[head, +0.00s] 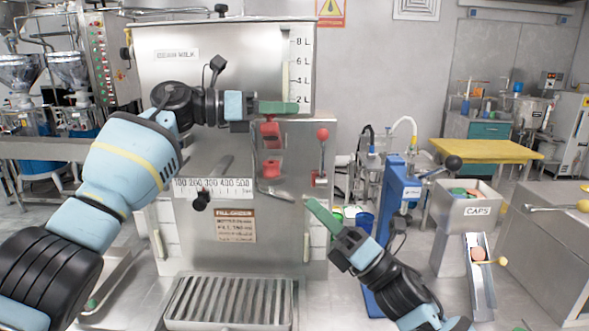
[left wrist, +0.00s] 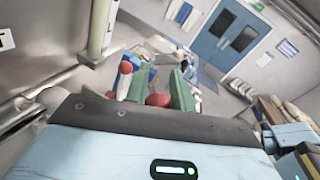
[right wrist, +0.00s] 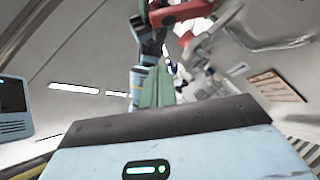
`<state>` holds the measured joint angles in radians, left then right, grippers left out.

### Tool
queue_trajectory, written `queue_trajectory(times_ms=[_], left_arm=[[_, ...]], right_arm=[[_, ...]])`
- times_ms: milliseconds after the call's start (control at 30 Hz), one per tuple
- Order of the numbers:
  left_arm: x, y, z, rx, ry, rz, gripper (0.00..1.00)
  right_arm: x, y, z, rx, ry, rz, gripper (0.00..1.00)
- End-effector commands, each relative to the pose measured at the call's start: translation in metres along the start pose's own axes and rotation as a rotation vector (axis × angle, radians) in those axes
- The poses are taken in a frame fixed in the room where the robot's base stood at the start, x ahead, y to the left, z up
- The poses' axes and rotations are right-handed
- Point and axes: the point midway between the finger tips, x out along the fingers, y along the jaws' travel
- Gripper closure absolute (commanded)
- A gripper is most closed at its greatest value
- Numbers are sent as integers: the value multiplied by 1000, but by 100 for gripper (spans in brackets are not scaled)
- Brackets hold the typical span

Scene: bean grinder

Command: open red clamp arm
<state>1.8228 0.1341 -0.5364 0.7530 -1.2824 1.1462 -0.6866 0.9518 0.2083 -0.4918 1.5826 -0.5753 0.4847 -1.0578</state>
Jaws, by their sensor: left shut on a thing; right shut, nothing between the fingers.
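The red clamp arm (head: 269,131) is on the front of the steel machine, with another red clamp part (head: 271,168) below it. My left gripper (head: 285,107) is at the upper end of the clamp arm, its green fingers shut on it. In the left wrist view the rounded red end of the clamp arm (left wrist: 158,100) lies between the fingers. My right gripper (head: 315,208) is shut and empty, below and right of the clamp. In the right wrist view its green fingers are together and red clamp parts (right wrist: 185,11) show beyond them.
A red-knobbed lever (head: 322,134) stands just right of the clamp. A blue post press (head: 394,215) with a black-knobbed handle is farther right, beside the CAPS bin (head: 472,211). A slotted drip tray (head: 230,299) lies below. Open air lies before the machine's lower front.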

Motion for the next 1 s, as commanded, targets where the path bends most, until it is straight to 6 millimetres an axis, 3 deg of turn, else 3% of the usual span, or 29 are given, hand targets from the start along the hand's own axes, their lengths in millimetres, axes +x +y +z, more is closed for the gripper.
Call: queue_trajectory(times_ms=[33,600,1000], left_arm=[[0,6,-7,-7,7,10,100],[0,5,-6,-6,6,10,100],[0,6,-6,-5,5,10,100]], right_arm=[[4,-1,-1,2,0,1,100],[102,0,3,0,-2,0,100],[124,-1,28,3,-1,-1,100]])
